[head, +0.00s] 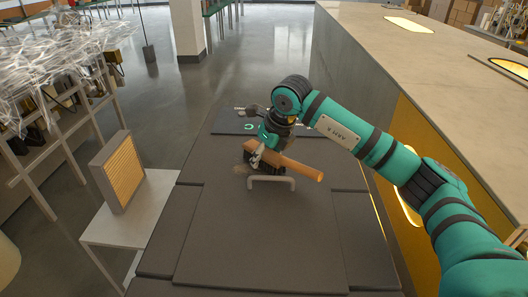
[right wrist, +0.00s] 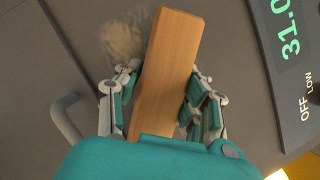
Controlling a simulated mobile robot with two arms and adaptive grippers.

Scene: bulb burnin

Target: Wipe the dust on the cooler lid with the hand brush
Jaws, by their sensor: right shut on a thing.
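The hand brush (head: 295,165), with a plain wooden body, is held low over the dark grey cooler lid (head: 250,235), just behind the lid's handle (head: 271,181). My right gripper (head: 258,155) is shut on it. In the right wrist view the brush (right wrist: 165,70) lies between both fingers of the gripper (right wrist: 157,100). A tan patch of dust (right wrist: 124,38) shows on the lid beside the brush's far end. The bristles are mostly hidden, and I cannot tell whether they touch the lid. My left gripper is not in view.
A control panel with a green display (right wrist: 288,35) lies along the lid's far end. A white side table (head: 150,215) with a framed filter-like panel (head: 120,172) stands at the left. A long counter (head: 400,50) runs along the right. The near part of the lid is clear.

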